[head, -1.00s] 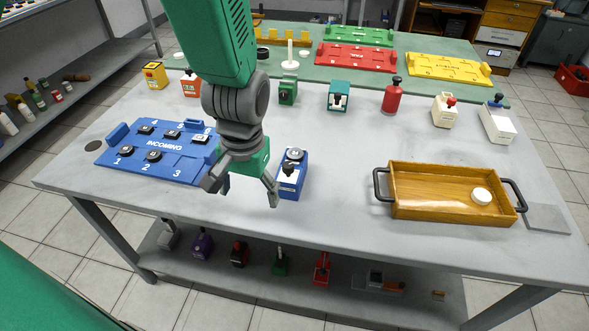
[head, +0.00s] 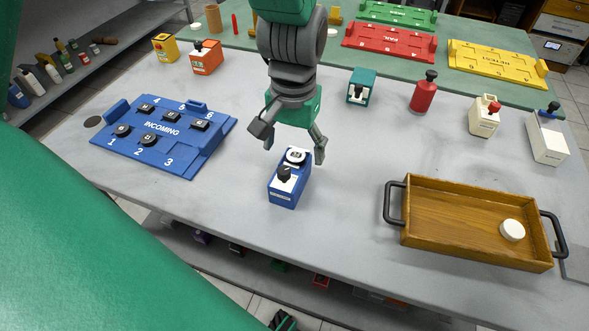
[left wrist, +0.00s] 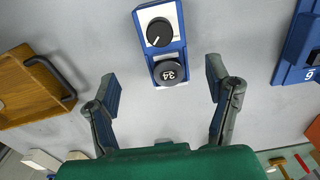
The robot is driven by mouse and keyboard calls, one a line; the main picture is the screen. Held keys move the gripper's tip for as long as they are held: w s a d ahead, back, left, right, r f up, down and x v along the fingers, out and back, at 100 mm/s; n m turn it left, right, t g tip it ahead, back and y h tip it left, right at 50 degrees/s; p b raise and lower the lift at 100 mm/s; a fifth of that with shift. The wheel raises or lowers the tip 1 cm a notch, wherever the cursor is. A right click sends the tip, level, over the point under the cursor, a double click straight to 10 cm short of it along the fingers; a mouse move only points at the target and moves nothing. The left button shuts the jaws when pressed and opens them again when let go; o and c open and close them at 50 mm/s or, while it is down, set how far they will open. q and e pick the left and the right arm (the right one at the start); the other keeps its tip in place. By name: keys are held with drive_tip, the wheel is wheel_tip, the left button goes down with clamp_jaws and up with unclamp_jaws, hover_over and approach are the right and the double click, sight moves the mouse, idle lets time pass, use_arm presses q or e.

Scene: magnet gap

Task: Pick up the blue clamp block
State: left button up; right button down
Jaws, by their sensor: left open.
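The blue clamp block (head: 283,192) stands on the grey table, with a black knob and a round disc on top. It also shows in the left wrist view (left wrist: 176,40), at the top middle. My left gripper (head: 293,148) is open and empty. Its fingers hang just behind the block in the head view, spread to either side of its far end. In the left wrist view, the fingers (left wrist: 164,82) are apart and the disc end of the block is just beyond the gap between them. My right gripper does not show clearly.
A blue INCOMING tray (head: 190,155) with several black discs lies to the left. A wooden tray (head: 470,235) with dark handles and a white disc lies to the right. Teal (head: 361,85) and red (head: 424,95) items stand farther back. Table around the block is clear.

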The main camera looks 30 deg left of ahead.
sight(291, 166)
use_arm(q)
wheel_tip(291, 166, down, 3)
drive_tip(key=shift+w+a+r, duration=0.1)
drive_tip(key=shift+w, duration=0.05)
drive_tip(key=shift+a+f+b, duration=0.25)
drive_tip(key=shift+f+b, duration=0.1)
drive_tip(key=shift+f, duration=0.05)
drive_tip(key=shift+a+f, duration=0.1)
drive_tip(key=shift+f, duration=0.25)
drive_tip(key=f+b, duration=0.1)
drive_tip(key=f, duration=0.3)
drive_tip(key=shift+s+f+b, duration=0.15)
drive_tip(key=shift+s+b, duration=0.05)
drive_tip(key=shift+b, duration=0.2)
drive_tip(key=shift+d, duration=0.25)
drive_tip(key=shift+a, duration=0.15)
drive_tip(key=c, duration=1.5)
drive_tip(key=shift+r, duration=0.2)
drive_tip(key=shift+c, duration=0.2)
